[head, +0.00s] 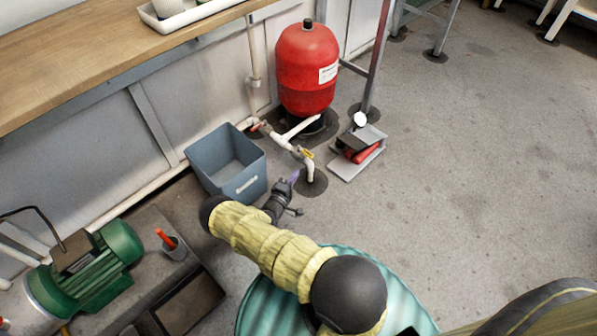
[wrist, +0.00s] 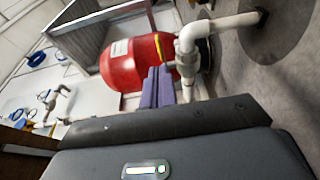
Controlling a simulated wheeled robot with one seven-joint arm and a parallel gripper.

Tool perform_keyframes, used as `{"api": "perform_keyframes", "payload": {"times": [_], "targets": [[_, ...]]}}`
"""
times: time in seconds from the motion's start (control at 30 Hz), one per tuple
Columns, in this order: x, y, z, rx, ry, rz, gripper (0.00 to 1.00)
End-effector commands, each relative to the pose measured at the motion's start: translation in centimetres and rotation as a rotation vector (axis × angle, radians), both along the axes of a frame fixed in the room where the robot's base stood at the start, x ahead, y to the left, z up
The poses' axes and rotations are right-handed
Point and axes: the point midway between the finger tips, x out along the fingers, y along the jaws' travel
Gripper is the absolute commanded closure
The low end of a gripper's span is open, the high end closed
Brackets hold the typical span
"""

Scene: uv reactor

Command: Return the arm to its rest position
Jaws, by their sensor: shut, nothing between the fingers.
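My arm (head: 265,243), with pale yellow sleeved links and dark joints, stretches forward and to the left over the floor in the head view. My gripper (head: 294,178) is at its far end, low beside the white pipe with a yellow-handled valve (head: 306,154). In the wrist view its purple fingers (wrist: 158,86) are together with nothing between them. They overlap the red tank (wrist: 125,63) and the white pipe (wrist: 190,45) in that picture; I cannot tell whether they touch the pipe.
A blue-grey bin (head: 228,165) stands just left of my gripper. The red tank (head: 307,68) stands behind it. A grey stand with red parts (head: 357,150) lies right of the pipe. A green motor (head: 92,262) sits at lower left. The floor (head: 470,160) on the right is clear.

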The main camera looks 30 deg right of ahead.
Motion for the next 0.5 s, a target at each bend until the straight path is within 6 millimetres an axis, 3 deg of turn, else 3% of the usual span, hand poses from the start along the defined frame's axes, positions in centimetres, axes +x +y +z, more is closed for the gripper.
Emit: {"api": "perform_keyframes", "payload": {"times": [0.5], "targets": [[-0.17,-0.50,0.01,0.000,0.000,-0.011,1.00]]}}
